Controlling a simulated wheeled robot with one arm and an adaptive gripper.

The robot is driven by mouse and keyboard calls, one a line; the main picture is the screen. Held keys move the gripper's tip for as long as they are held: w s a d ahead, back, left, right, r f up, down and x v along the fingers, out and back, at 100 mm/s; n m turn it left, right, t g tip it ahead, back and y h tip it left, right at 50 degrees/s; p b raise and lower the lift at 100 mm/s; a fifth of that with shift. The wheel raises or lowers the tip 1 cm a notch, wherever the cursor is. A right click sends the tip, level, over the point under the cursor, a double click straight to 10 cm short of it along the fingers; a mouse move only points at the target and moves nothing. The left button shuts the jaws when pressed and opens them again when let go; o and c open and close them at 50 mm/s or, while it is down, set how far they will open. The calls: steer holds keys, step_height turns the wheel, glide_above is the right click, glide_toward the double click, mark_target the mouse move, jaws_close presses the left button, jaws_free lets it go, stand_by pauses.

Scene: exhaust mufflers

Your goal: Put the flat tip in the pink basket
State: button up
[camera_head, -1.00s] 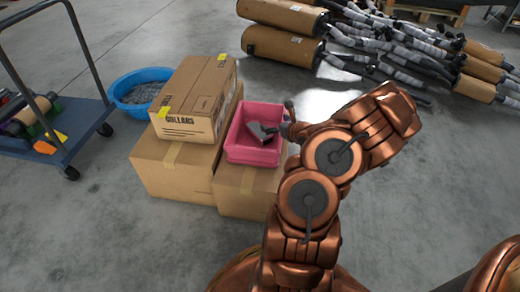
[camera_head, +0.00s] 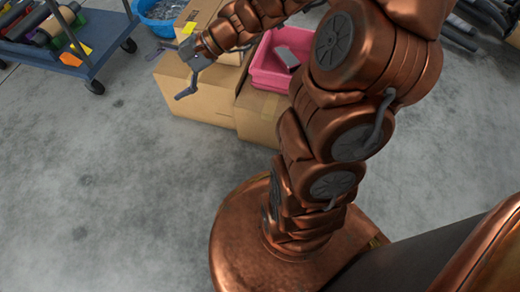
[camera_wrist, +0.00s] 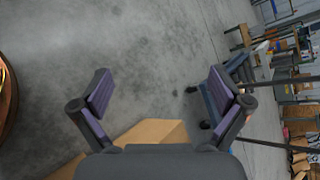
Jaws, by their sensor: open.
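The pink basket (camera_head: 268,78) sits on a cardboard box in the head view, partly hidden by my arm. The flat tip (camera_head: 287,57), a grey flat piece, shows inside the basket, tilted. My gripper (camera_head: 188,85) is left of the basket in the head view, in front of the boxes and apart from the basket. In the wrist view my gripper (camera_wrist: 160,95) has its fingers spread wide with nothing between them. The basket is not in the wrist view.
Cardboard boxes (camera_head: 200,102) stand beside and under the basket. A blue tub (camera_head: 160,14) is behind them. A blue cart (camera_head: 75,65) with rolls is at the upper left, and also in the wrist view (camera_wrist: 212,105). The concrete floor in front is clear.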

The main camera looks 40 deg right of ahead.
steer(key=s+a+f+n+g+h, duration=0.1)
steer(key=s+a+n+g+h, duration=0.2)
steer(key=s, duration=0.5)
steer(key=s+a+f+n+g+h, duration=0.1)
steer(key=s+a+n+g, duration=0.2)
steer(key=s, duration=0.5)
steer(key=s+d+n+g+h, duration=0.2)
steer(key=s+d+n+h, duration=0.4)
steer(key=s+d, duration=0.5)
steer(key=shift+s+d+f+n+h, duration=0.15)
steer(key=shift+s+d+n+h, duration=0.15)
steer(key=shift+s+h, duration=0.5)
